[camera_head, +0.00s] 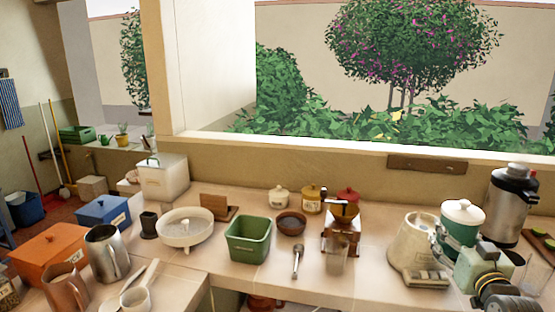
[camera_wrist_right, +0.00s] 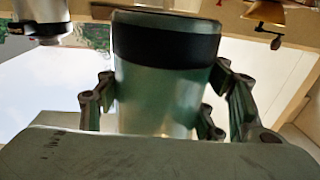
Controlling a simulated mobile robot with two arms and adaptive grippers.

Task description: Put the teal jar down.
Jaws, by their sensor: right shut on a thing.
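The teal jar (camera_head: 460,226) with its white lid is upright at the right of the counter in the head view. My right gripper (camera_head: 463,240) is shut around its body, with the arm coming in from the lower right. In the right wrist view the jar (camera_wrist_right: 158,85) stands between the fingers of the right gripper (camera_wrist_right: 165,92), which press on both sides; a dark band circles it near the lid. The jar's base is hidden, so I cannot tell whether it touches the counter. My left gripper is in neither view.
A cream scale (camera_head: 416,245) stands just left of the jar, and a steel urn (camera_head: 506,210) stands behind it to the right. A wooden grinder (camera_head: 341,236), a glass (camera_head: 337,262) and a green bin (camera_head: 248,240) stand further left. Some bare counter (camera_head: 375,210) shows behind the scale.

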